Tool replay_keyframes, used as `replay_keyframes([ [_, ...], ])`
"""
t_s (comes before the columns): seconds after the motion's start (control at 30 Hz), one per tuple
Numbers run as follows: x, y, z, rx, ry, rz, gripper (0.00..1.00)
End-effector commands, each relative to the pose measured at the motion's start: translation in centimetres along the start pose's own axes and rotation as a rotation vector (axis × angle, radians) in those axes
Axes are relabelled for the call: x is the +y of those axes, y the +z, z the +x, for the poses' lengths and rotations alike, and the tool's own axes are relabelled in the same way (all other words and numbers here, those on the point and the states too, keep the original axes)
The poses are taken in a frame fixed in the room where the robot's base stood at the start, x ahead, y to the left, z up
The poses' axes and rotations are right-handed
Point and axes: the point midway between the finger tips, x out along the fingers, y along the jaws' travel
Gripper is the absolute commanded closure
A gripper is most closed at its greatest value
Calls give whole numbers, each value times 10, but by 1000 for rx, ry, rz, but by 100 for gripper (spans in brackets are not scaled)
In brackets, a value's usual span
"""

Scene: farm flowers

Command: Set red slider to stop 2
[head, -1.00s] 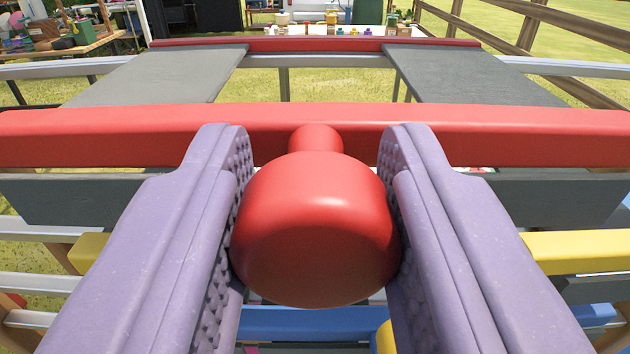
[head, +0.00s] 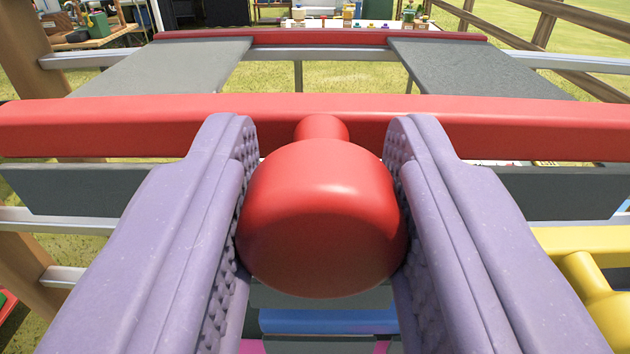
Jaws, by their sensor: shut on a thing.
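The red slider is a long red bar (head: 90,128) that runs across the whole head view, with a round red knob (head: 322,220) on a short neck at its middle. My gripper (head: 322,205) has two purple fingers with studded inner pads. The fingers are shut on the red knob, one on its left side and one on its right. Dark grey panels (head: 165,68) join the front bar to a rear red bar (head: 320,37). No stop marks or numbers are readable in this view.
A yellow bar with a knob (head: 597,295) lies lower at the right. A blue bar (head: 325,320) lies below my gripper. Silver rails (head: 575,62) and wooden posts (head: 30,60) frame the slider. A table with small items (head: 350,22) stands far behind, on grass.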

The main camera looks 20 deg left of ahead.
Motion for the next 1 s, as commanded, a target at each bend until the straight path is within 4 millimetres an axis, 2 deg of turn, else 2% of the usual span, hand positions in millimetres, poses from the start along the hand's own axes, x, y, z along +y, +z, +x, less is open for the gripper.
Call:
replay_keyframes([
  [0.03,0,-1,0,1,1,0,100],
  [0.07,0,-1,0,1,1,0,55],
  [0.13,1,-1,0,1,1,0,39],
  [0.47,1,-1,-3,1,1,0,38],
  [0.57,0,-2,-15,1,1,0,38],
  [0.8,0,-2,-60,1,0,0,38],
  [1.0,0,0,-77,1,1,0,38],
])
